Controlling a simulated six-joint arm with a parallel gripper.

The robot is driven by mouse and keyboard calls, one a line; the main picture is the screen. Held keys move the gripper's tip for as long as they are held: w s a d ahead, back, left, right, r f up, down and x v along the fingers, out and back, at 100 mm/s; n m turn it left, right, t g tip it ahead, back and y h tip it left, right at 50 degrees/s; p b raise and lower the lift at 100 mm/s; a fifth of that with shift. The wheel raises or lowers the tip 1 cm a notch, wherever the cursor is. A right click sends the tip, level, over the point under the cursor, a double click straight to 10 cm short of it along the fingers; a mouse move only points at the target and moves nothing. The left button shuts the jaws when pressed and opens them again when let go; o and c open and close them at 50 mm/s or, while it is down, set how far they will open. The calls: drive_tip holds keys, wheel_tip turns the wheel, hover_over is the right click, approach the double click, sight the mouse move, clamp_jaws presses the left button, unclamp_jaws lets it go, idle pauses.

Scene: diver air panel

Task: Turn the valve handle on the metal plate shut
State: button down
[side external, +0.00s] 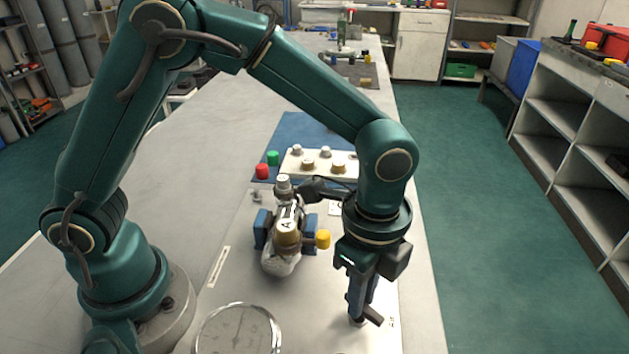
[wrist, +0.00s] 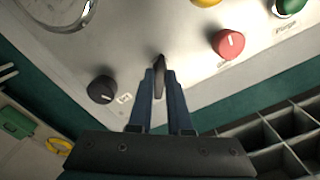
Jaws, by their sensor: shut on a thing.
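The metal plate (side external: 318,318) lies on the bench top, and in the wrist view it fills the upper part (wrist: 188,75). My gripper (side external: 362,305) points down at the plate's right part. In the wrist view my gripper (wrist: 160,92) has its two blue fingers close together on a thin dark valve handle (wrist: 159,76). The handle stands up between the fingertips, and its lower part is hidden by them. In the side view the fingers hide most of the handle, so its exact angle is hard to tell.
A round gauge (side external: 238,330) sits left of my gripper. A black knob (wrist: 101,90) and a red knob (wrist: 229,44) flank the handle. A brass-and-white valve assembly with a yellow knob (side external: 323,239) stands behind. The plate's right edge is near.

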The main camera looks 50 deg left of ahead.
drive_tip(key=m, duration=0.5)
drive_tip(key=shift+m, duration=0.3)
drive_tip(key=m, duration=0.4)
drive_tip(key=shift+m, duration=0.4)
drive_tip(key=c, duration=0.8)
unclamp_jaws()
drive_tip(key=shift+c, duration=0.2)
drive_tip(key=shift+r, duration=2.6)
